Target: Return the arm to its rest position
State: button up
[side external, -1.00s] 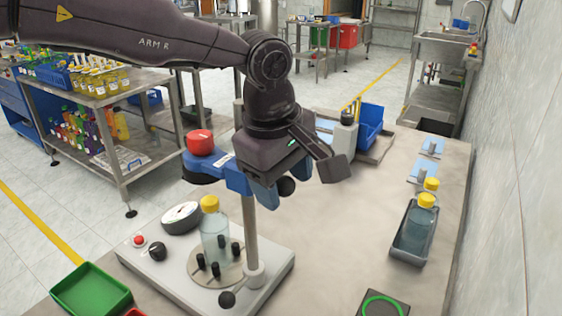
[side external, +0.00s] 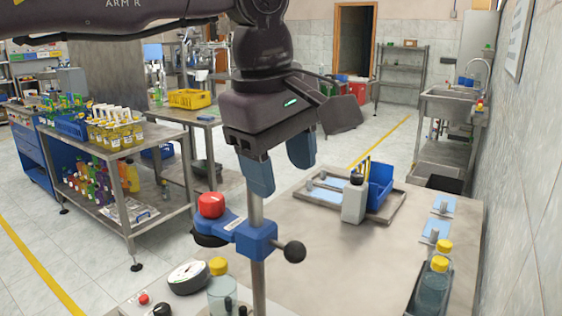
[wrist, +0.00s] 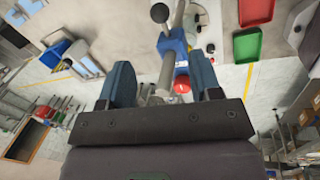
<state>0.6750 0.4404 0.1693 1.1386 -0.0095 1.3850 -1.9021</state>
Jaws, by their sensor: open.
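My gripper (side external: 279,170) is open and empty in the side view. Its two blue fingers point down, above the blue clamp (side external: 255,238) on the metal post (side external: 258,280). The upper part of the post is hidden behind the gripper. The wrist view shows the open fingers (wrist: 163,82), with the blue clamp (wrist: 172,47) and red knob (wrist: 182,84) seen between them.
A grey tray (side external: 388,215) with a blue bin (side external: 379,185) and a grey bottle (side external: 353,203) lies on the bench behind. Two yellow-capped bottles (side external: 434,285) stand at the right. Bare bench (side external: 345,265) lies between. A loaded shelf cart (side external: 120,150) stands at the left.

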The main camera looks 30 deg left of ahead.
dwell(0.3)
jog(key=s+a+f+m+t, duration=0.1)
jog(key=s+a+f+m, duration=0.2)
jog(key=s+a+m, duration=0.5)
jog(key=s+a+f+m+t, duration=0.2)
jog(key=s+a+m, duration=0.5)
jog(key=s+a, duration=0.6)
jog(key=a, duration=0.4)
jog(key=shift+s+f+m, duration=0.35)
jog(key=shift+f+m, duration=0.05)
